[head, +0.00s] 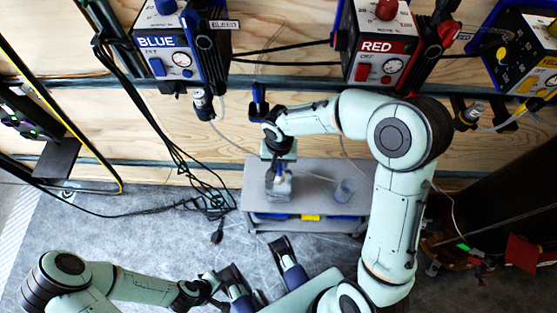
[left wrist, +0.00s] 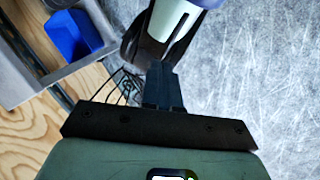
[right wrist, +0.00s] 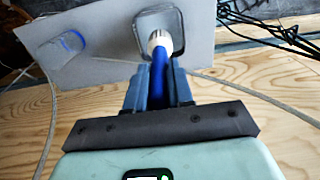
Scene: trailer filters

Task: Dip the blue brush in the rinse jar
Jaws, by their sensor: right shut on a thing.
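My right gripper (right wrist: 158,75) is shut on the blue brush (right wrist: 160,70), which points down with its pale ferrule and tip low. A square clear jar (right wrist: 142,22) stands on a grey bench top, and the brush tip is at its opening. I cannot tell how deep the tip reaches. In the head view the right gripper (head: 278,158) hangs over the square jar (head: 278,190). A round clear jar with blue on it (head: 344,190) stands to the right on the bench. My left gripper (left wrist: 164,72) is shut and empty, away from the bench. No jar label is readable.
The grey bench (head: 322,172) has blue and yellow things on its lower level. BLUE (head: 170,45) and RED (head: 385,45) boxes hang on the plywood wall with hoses and cables. Black cables (head: 205,190) lie on the floor left of the bench.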

